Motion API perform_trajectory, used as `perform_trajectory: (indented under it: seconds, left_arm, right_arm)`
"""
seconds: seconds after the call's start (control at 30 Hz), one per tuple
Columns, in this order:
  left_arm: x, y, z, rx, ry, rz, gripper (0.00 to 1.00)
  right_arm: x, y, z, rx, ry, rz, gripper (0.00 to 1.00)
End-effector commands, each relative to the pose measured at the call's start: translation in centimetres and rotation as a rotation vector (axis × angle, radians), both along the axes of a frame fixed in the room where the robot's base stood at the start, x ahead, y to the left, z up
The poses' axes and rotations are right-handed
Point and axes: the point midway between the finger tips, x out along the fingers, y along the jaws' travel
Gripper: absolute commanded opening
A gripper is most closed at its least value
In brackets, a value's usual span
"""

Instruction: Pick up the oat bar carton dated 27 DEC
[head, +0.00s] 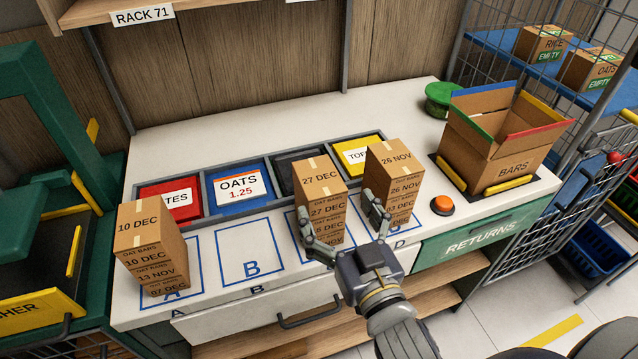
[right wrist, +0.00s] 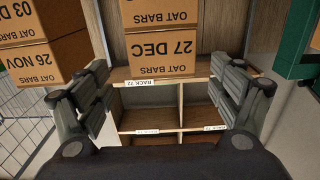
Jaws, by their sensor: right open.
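The oat bar carton dated 27 DEC (head: 319,176) is a brown box on top of a stack in the middle of the counter. It also shows in the right wrist view (right wrist: 160,52), between and beyond the fingers. My right gripper (head: 340,217) is open at the near side of this stack, one finger toward the left and one toward the right. In the right wrist view, the open right gripper (right wrist: 165,88) holds nothing. I cannot tell whether a finger touches a carton. My left gripper is not in view.
The stack topped by 26 NOV (head: 394,166) stands close on the right, beside the right finger. The 10 DEC stack (head: 150,235) stands at the left. Marked square B (head: 251,255) is clear. An orange button (head: 442,205) and open BARS box (head: 495,150) are farther right.

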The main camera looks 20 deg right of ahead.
Motion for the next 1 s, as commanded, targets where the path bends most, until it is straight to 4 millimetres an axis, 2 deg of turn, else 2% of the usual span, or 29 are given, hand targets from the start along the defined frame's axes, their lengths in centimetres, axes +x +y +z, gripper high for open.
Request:
perform_trajectory:
  seconds: [0.2, 0.47, 0.73, 1.0]
  left_arm:
    - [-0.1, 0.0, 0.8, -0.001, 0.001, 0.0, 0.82]
    - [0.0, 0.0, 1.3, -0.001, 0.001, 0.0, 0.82]
    - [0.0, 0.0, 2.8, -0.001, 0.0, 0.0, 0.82]
    - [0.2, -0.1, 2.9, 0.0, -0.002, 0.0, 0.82]
  right_arm:
    - [2.6, 0.1, 0.2, 0.0, 0.0, 0.001, 0.86]
    - [4.0, 0.2, 0.1, -0.001, 0.002, 0.0, 0.86]
    - [7.6, 0.6, 0.1, -0.002, 0.001, 0.0, 0.86]
    - [8.5, 0.6, -0.2, -0.001, 0.003, 0.0, 0.86]
